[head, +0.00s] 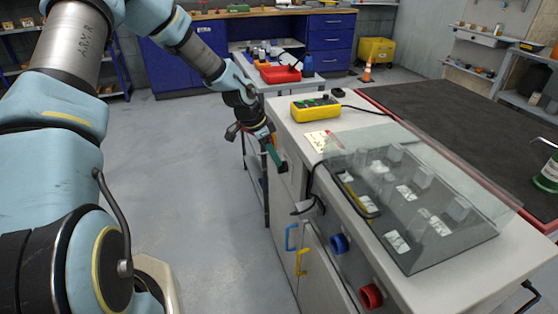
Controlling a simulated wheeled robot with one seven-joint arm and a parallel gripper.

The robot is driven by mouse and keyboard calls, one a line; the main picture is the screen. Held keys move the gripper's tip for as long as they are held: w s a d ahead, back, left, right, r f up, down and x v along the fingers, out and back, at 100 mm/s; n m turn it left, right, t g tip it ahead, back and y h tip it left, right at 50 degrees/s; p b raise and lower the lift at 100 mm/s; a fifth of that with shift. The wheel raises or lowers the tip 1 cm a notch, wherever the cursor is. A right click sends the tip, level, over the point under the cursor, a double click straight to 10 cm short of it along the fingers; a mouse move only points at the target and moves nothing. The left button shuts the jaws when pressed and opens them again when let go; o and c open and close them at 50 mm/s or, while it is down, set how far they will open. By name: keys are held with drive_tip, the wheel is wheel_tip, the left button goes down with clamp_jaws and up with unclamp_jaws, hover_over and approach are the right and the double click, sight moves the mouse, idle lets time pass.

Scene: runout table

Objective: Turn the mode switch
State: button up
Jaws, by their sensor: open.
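My gripper (275,155) is at the upper left end of the light grey cabinet (365,285), close to its front face. It is open, and its green-tipped finger shows beside a small red part on that face. I cannot tell whether they touch. No part is clearly readable as the mode switch; it may be hidden behind my gripper. Farther along the front are a round blue knob (338,243) and a round red knob (370,296). A yellow control box (315,109) with small buttons lies on the cabinet top.
A clear cover (425,170) stands over several switches on the top. Blue (291,237) and yellow (301,262) handles and a black cable stick out in front. A cart with a red tray (280,74) stands behind. The floor left of the cabinet is clear.

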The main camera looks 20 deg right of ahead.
sight(282, 167)
drive_tip(key=x, duration=0.3)
drive_tip(key=shift+f, duration=0.15)
clamp_jaws()
idle(0.3)
drive_tip(key=shift+a, duration=0.1)
